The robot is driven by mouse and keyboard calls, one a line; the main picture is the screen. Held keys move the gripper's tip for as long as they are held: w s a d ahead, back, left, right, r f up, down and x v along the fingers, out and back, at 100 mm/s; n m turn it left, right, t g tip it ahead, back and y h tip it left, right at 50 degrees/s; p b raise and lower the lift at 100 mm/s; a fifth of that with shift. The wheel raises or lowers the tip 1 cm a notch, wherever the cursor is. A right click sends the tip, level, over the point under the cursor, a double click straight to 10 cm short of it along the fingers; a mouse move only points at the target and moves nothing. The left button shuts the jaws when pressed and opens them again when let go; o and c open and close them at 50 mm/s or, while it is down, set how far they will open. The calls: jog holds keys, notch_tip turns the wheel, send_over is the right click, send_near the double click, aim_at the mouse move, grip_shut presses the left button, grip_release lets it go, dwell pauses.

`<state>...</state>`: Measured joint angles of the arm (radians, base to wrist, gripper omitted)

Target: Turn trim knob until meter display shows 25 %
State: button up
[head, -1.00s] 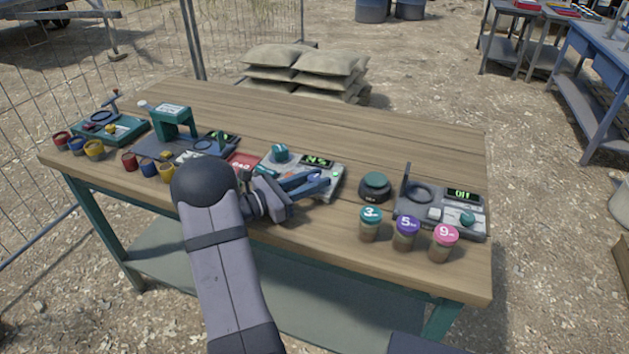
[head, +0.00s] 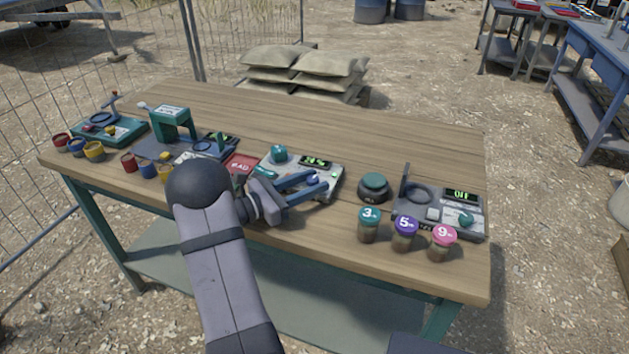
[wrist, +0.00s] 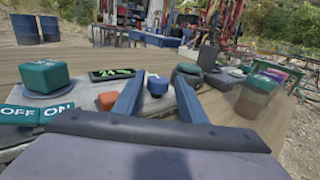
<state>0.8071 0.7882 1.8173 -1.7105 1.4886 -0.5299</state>
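The grey meter unit (head: 330,190) sits mid-table. Its green-lit display (head: 315,162) shows a percent figure that looks like 74 %, too small to be sure. A small blue knob (head: 313,180) is on the unit, and it also shows in the wrist view (wrist: 156,86). My gripper (head: 318,181) reaches over the unit from the left. In the wrist view its blue fingers (wrist: 158,84) stand apart either side of the blue knob, with gaps visible. An orange knob (wrist: 110,100) is left of the fingers. A teal selector knob (head: 279,152) sits at the unit's left, by an OFF/ON label (wrist: 35,114).
A dark green button (head: 375,182) stands right of the unit. Three lidded jars (head: 404,232) stand near the front edge. Another device (head: 450,212) with an OFF display is at the right. More devices and small coloured pots (head: 93,151) are at the left. The table's back is clear.

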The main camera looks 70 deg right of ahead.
jog(key=shift+p+v, duration=0.35)
jog(key=shift+v, duration=3.15)
jog(key=s+d+r+m+g+y+p, duration=0.35)
jog(key=s+r+m+y+p, duration=0.65)
jog(key=s+r+p, duration=0.8)
jog(key=w+f+n+t, duration=0.1)
jog(key=w+f+t, duration=0.1)
jog(key=w, duration=0.3)
jog(key=w+d+f+n+t+y, duration=0.1)
jog(key=w+f+n+t, duration=0.1)
jog(key=w+t, duration=0.3)
jog(key=w+f+n+t+y, duration=0.1)
jog(key=w+f+n+t, duration=0.1)
jog(key=w, duration=0.4)
jog(key=shift+w+d+f+t+p, duration=0.2)
jog(key=shift+w+f+t+p, duration=0.4)
jog(key=shift+f, duration=0.65)
jog(key=shift+s, duration=0.3)
jog(key=shift+p+x, duration=1.1)
jog(key=shift+x, duration=2.55)
